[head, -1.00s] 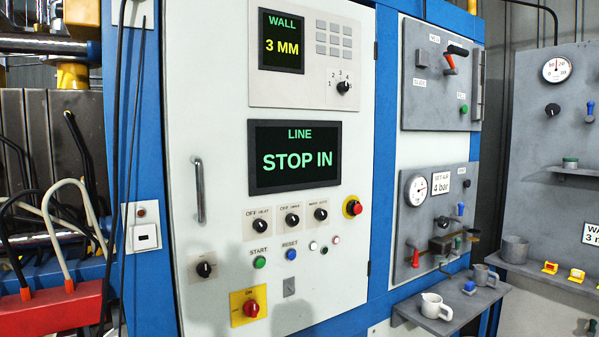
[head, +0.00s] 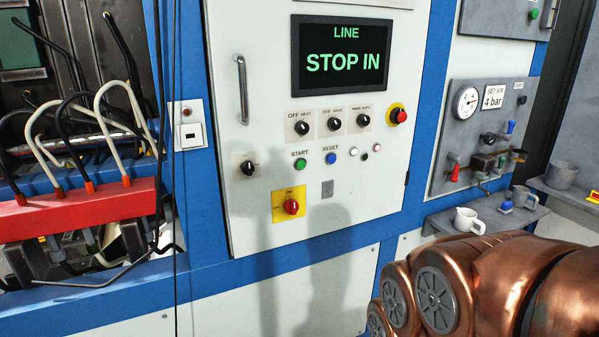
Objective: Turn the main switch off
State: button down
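The main switch (head: 291,207) is a red rotary knob on a yellow plate (head: 281,194), low on the white cabinet door. "ON" shows faintly at the top of the plate. The knob's exact angle is too small to tell. Part of my copper-coloured arm shows at the lower right, apart from the switch. My gripper is not in view.
The door holds a "LINE STOP IN" screen (head: 340,56), several knobs and buttons, a red emergency button (head: 398,115) and a handle (head: 242,90). A shelf (head: 490,222) with a white mug (head: 469,221) juts out at right. A red hose block (head: 75,209) is at left.

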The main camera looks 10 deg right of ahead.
aim_at(291, 206)
jog(key=k, duration=1.2)
jog(key=u, duration=0.9)
jog(key=i, duration=1.2)
jog(key=u, duration=0.15)
